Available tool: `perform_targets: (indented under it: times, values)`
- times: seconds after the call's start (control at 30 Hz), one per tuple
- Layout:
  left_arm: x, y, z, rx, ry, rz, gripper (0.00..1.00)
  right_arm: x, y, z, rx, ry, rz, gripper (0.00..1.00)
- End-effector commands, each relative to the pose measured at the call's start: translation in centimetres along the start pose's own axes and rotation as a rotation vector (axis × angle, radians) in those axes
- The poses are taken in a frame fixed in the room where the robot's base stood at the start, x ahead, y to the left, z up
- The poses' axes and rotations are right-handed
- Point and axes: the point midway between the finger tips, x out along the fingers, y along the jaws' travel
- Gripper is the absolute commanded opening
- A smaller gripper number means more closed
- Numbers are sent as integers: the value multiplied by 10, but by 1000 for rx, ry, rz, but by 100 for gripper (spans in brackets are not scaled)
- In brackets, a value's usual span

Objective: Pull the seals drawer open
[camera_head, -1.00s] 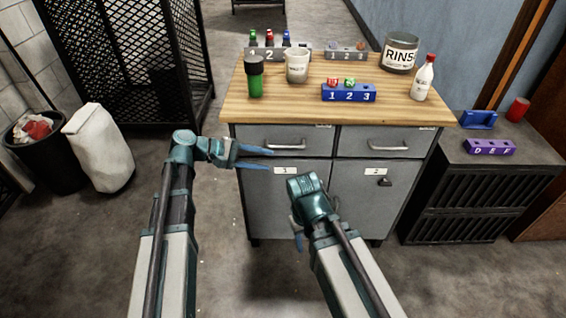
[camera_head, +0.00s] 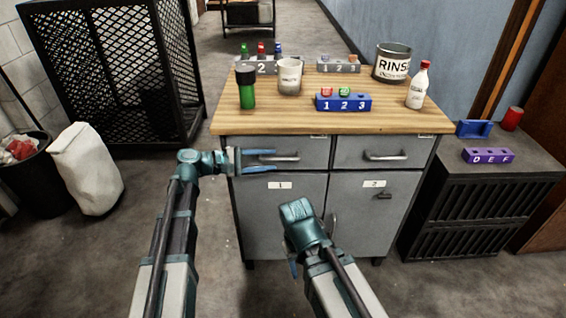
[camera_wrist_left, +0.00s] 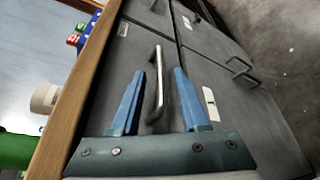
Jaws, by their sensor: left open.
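The grey cabinet has two drawers under its wooden top, a left drawer (camera_head: 310,146) and a right drawer (camera_head: 346,147). Their small labels are too small to read, so I cannot tell which is the seals drawer. Both drawers look shut. My left gripper (camera_head: 280,162) is open at the left drawer's bar handle (camera_head: 290,157). In the left wrist view, this handle (camera_wrist_left: 158,80) stands between the two blue fingers, with a gap on each side. My right gripper (camera_head: 293,268) hangs low before the cabinet doors, its fingers mostly hidden behind its arm.
Cabinet doors 1 (camera_head: 280,220) and 2 (camera_head: 370,215) are shut below. The wooden top (camera_head: 300,119) holds a green bottle (camera_head: 246,88), a white cup (camera_head: 290,76), a blue numbered rack (camera_head: 343,103) and a RINSE tin (camera_head: 391,64). A dark side cabinet (camera_head: 470,205) stands right.

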Motion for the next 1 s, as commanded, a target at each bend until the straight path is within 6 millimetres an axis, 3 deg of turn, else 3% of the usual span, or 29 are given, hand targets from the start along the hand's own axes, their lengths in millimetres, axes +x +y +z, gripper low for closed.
perform_targets:
  times: [0.1,0.3,0.77,1.0]
  values:
    - [23,-1,-1,1,-2,-2,45,6,0,0,0,0,1,50]
    - [46,-1,0,1,-2,-2,45,11,-1,-1,-1,0,2,50]
    - [54,0,0,0,0,0,45,12,-1,-1,-1,0,2,50]
    - [54,0,0,1,0,-1,2,12,-1,-1,-1,0,2,50]
